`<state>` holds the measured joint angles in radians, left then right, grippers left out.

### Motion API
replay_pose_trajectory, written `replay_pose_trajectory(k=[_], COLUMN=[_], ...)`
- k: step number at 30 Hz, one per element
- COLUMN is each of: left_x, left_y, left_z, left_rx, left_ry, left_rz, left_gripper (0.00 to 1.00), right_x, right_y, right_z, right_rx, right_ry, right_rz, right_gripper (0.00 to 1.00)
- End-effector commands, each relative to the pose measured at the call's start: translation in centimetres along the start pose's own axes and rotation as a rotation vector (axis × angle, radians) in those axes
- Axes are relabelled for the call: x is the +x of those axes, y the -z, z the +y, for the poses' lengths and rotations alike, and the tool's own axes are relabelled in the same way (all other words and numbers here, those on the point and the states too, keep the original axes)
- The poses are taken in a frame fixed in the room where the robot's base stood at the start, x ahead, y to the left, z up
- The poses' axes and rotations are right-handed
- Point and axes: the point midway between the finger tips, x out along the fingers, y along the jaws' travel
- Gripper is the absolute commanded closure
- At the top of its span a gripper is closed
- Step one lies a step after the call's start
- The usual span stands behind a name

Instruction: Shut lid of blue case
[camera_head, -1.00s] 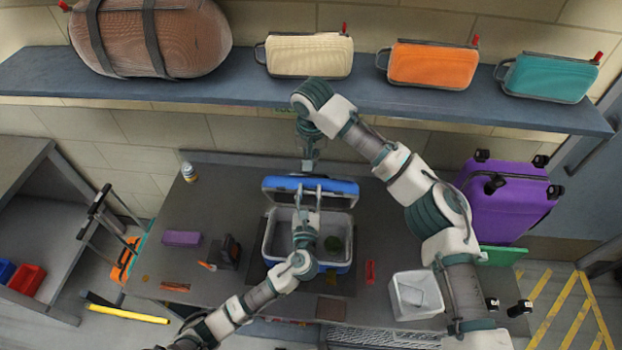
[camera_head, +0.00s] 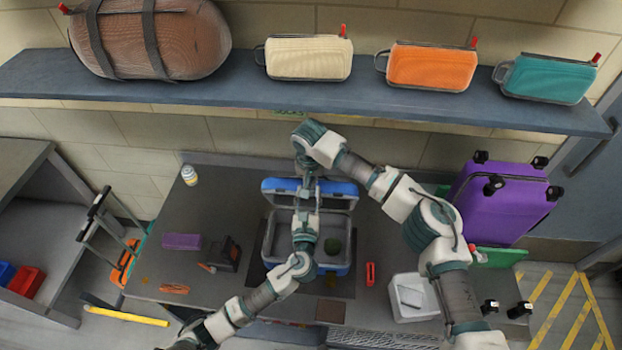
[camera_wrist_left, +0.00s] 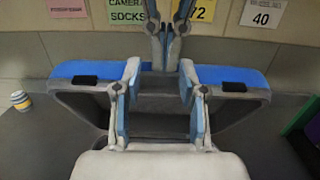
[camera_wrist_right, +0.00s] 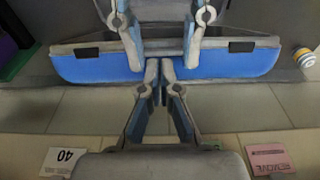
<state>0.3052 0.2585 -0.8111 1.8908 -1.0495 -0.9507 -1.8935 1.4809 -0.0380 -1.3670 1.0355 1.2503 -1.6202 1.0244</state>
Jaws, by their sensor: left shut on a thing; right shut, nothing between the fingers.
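The blue case (camera_head: 268,238) stands open on the dark table, with a dark green round thing (camera_head: 333,245) inside. Its blue-rimmed lid (camera_head: 340,187) is raised at the back; the lid also shows in the left wrist view (camera_wrist_left: 235,78) and the right wrist view (camera_wrist_right: 95,66). My left gripper (camera_head: 307,190) reaches over the case, its spread fingers (camera_wrist_left: 158,95) on either side of the lid's middle and shut on it. My right gripper (camera_wrist_right: 160,66) is shut and empty behind the lid, its tips at the lid's blue edge. I cannot tell whether they touch.
A purple block (camera_head: 182,241), a dark tool (camera_head: 226,254) and an orange item (camera_head: 174,288) lie left of the case. A red item (camera_head: 370,274) and a white bin (camera_head: 405,300) are to its right. A shelf (camera_head: 200,92) with bags runs above the back.

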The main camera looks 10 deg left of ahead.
Motion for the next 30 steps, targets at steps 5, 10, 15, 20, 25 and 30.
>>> replay_pose_trajectory(k=[5,10,15,20,25,30], left_x=[0.0,0.0,0.1,0.3,0.2,0.0], left_y=[0.3,0.3,0.3,0.2,0.3,0.4], left_z=[0.2,0.2,0.3,0.4,0.3,0.1], left_rx=[0.006,0.006,0.006,0.006,0.005,0.003], left_ry=[-0.006,-0.005,-0.008,-0.011,-0.006,-0.003], left_rz=[0.006,0.006,0.006,0.004,0.006,0.007], left_gripper=[1.0,1.0,1.0,0.51,0.33,0.33], right_x=[0.0,0.3,0.3,0.4,0.3,0.2], right_y=[0.0,-1.2,-1.9,-2.1,-1.9,-1.7], right_z=[0.0,-0.1,-0.2,-0.3,-0.3,-0.2], right_rx=[0.0,-0.004,-0.007,-0.011,-0.008,-0.005], right_ry=[0.0,0.002,-0.001,0.0,0.0,0.0], right_rz=[-0.001,-0.006,-0.011,-0.013,-0.009,-0.005], right_gripper=[1.0,1.0,1.0,1.0,1.0,1.0])
